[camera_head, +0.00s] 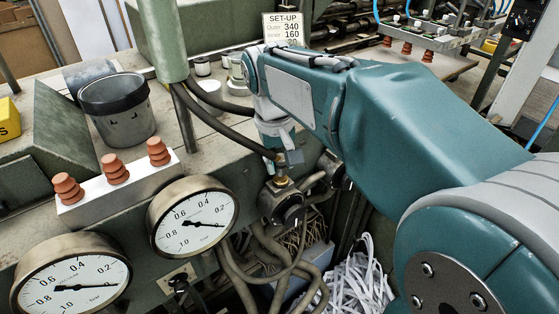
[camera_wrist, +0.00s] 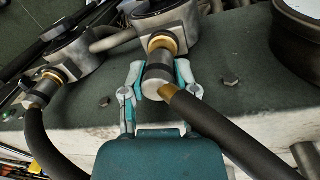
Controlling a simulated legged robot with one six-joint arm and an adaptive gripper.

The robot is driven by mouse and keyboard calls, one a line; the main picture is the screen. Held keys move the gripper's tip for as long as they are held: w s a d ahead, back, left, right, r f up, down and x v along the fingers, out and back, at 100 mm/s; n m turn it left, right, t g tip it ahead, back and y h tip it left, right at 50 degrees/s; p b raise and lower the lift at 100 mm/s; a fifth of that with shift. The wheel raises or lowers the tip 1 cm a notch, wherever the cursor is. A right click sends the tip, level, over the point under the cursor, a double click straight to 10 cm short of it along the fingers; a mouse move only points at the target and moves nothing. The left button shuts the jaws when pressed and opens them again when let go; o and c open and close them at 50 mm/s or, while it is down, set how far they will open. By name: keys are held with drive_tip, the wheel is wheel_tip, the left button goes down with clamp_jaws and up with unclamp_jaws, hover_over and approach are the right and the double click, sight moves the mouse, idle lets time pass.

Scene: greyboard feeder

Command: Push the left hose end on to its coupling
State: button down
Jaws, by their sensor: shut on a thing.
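My gripper (camera_wrist: 160,80) is shut around the left hose end (camera_wrist: 158,66), a dark and grey sleeve, in the wrist view. A black hose (camera_wrist: 235,135) runs from it to the lower right. The sleeve's far end meets the brass collar of its coupling (camera_wrist: 162,43) on a grey valve body. Whether a small gap is left there I cannot tell. In the head view my gripper (camera_head: 283,158) is above the brass coupling (camera_head: 281,181), and the fingers partly hide the hose end.
A second hose end (camera_wrist: 44,86) sits at a neighbouring coupling on the left of the wrist view. Two pressure gauges (camera_head: 193,222), a dark pot (camera_head: 118,108) and a white block with red suction cups (camera_head: 118,188) are left in the head view. Loose hoses (camera_head: 265,260) hang below.

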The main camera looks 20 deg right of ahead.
drive_tip(key=shift+f, duration=0.5)
drive_tip(key=shift+c, duration=1.4)
unclamp_jaws()
drive_tip(key=r, duration=0.8)
drive_tip(key=a+r, duration=0.1)
drive_tip(key=r, duration=0.2)
drive_tip(key=shift+a+r, duration=0.1)
drive_tip(key=shift+r, duration=0.3)
